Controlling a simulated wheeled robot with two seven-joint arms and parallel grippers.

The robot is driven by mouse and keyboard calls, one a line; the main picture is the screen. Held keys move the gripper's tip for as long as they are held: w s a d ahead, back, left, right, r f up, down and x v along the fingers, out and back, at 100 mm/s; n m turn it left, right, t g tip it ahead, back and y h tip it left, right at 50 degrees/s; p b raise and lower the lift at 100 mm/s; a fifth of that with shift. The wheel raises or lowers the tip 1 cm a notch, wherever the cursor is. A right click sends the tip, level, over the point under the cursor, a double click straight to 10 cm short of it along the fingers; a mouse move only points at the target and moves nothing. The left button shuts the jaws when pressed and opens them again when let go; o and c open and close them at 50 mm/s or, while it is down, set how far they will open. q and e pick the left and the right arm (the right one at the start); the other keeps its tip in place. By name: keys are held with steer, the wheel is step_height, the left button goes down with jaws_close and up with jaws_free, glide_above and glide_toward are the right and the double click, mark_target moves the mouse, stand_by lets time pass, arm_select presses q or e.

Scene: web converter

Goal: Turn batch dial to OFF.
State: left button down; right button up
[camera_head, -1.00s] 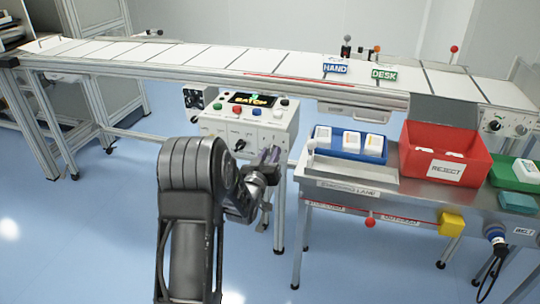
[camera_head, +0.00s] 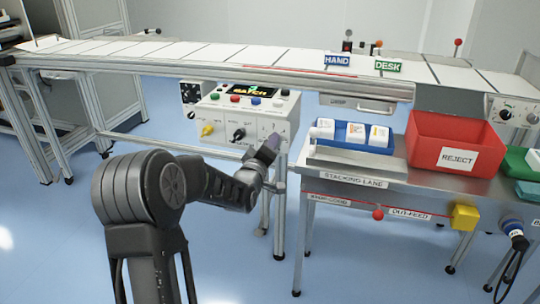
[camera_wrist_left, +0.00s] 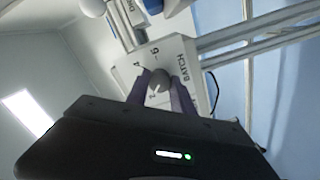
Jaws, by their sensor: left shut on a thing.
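The batch dial (camera_wrist_left: 158,80) is a small grey knob on a white panel face marked BATCH, with numbers around it. In the left wrist view it sits between the purple-grey fingers of my left gripper (camera_wrist_left: 160,92), which are shut on it. Which mark the dial points to cannot be read clearly. In the head view my left gripper (camera_head: 269,150) is at the right part of the control box front (camera_head: 222,118), and it hides the dial. My right gripper is not in view.
The box also carries a yellow knob (camera_head: 207,129), a black knob (camera_head: 239,134), coloured buttons and a lit display (camera_head: 253,89). The conveyor (camera_head: 190,53) runs above. The steel table (camera_head: 350,172) with a red REJECT bin (camera_head: 425,128) stands close on the right.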

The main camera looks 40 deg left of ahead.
arm_select(q)
steer(key=shift+n+b, duration=5.9)
steer(key=shift+b, duration=0.5)
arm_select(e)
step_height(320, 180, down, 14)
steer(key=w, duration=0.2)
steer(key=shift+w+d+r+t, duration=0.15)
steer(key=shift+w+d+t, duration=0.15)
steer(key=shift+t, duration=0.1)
arm_select(q)
steer(key=c, duration=1.1)
jaws_free()
steer(key=shift+s, duration=0.15)
steer(key=p+v, duration=0.1)
steer(key=v, duration=0.6)
steer(key=shift+s+d, duration=0.15)
steer(key=shift+s, duration=0.15)
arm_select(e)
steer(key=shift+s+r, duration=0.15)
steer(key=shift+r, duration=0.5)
